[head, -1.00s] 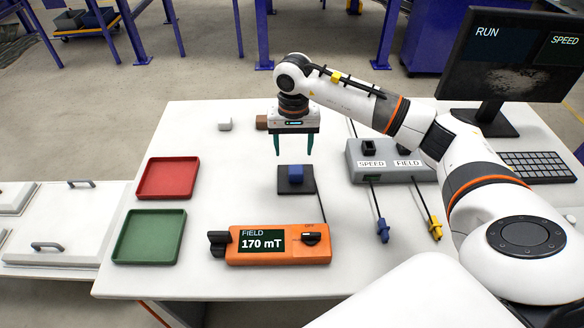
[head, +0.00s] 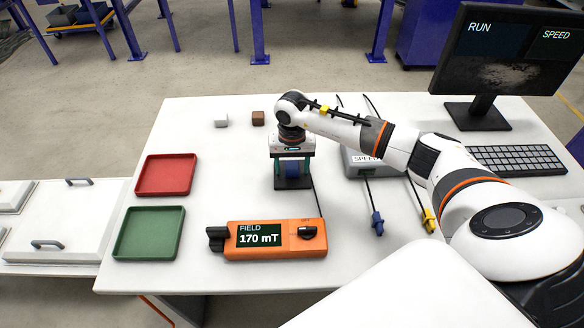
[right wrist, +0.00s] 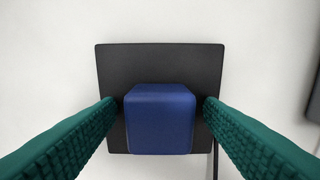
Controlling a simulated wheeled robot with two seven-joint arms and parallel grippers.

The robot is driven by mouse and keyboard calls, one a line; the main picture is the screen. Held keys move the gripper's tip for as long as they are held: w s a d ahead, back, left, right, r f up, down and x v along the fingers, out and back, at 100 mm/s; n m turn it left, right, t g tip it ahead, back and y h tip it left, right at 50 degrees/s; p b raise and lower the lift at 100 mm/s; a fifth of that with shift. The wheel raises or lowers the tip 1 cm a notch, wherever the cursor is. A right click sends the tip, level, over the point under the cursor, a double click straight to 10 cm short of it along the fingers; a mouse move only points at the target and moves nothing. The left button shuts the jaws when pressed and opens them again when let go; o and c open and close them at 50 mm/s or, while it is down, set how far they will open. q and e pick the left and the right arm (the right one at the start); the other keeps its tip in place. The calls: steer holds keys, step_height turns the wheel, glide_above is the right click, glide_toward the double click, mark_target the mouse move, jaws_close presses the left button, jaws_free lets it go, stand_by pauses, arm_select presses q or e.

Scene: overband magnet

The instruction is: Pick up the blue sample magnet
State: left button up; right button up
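The blue sample magnet (head: 292,168) is a small rounded block on a square black pad (head: 293,184) on the white table. It fills the middle of the right wrist view (right wrist: 160,118), on the dark pad (right wrist: 160,65). My right gripper (head: 293,180) points down over it, with one green finger on each side. In the right wrist view my right gripper (right wrist: 160,104) is open, with a narrow gap between each fingertip and the block. My left gripper is not in view.
The orange field meter (head: 272,252) reads 170 mT in front of the pad. Red (head: 166,161) and green (head: 137,255) trays lie left. A grey control box (head: 357,168) is close right, partly hidden by my arm.

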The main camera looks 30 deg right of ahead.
steer(key=shift+r, duration=0.1)
steer(key=c, duration=1.1)
